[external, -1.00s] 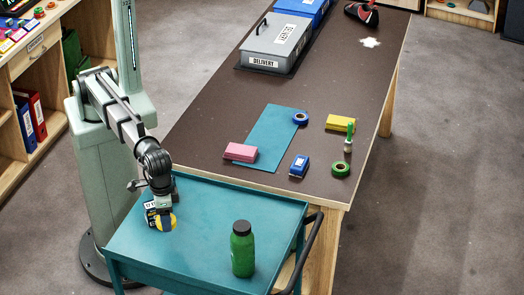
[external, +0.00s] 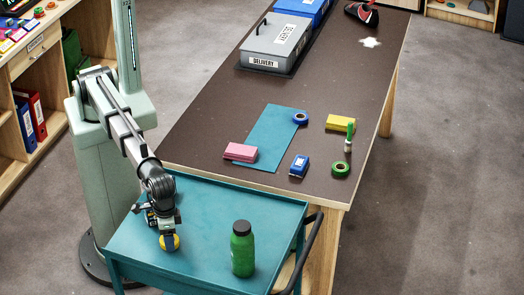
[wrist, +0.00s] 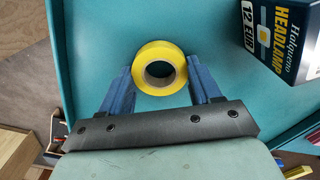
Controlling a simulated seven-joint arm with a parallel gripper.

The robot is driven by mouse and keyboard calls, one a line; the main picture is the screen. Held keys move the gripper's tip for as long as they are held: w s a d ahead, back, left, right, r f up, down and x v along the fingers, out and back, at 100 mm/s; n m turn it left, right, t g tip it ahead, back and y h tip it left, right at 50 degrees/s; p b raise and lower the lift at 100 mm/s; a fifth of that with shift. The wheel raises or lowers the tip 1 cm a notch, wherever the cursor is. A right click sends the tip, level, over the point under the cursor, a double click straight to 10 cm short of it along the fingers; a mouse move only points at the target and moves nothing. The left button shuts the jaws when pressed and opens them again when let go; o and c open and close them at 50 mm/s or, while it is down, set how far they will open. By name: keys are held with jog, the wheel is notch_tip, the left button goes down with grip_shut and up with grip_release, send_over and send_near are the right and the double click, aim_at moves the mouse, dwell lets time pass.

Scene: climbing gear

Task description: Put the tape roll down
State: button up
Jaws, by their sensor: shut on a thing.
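The yellow tape roll (external: 170,243) is at my gripper (external: 167,230), over the left part of the teal cart top (external: 205,225). In the wrist view the tape roll (wrist: 139,66) sits between the two blue fingers of my gripper (wrist: 160,76), with its grey core facing the camera. My gripper is shut on it. I cannot tell whether the roll touches the cart top or hangs just above it.
A dark headlamp box (wrist: 283,40) stands close to the roll; in the external view my gripper partly hides it. A green bottle (external: 242,250) stands on the cart to the right. Between roll and bottle the cart top is clear. The brown table (external: 205,140) adjoins the cart.

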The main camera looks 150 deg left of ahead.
jog(key=shift+f, duration=0.1)
jog(key=o, duration=1)
notch_tip(320, 180, up, 12)
jog(key=shift+r, duration=0.15)
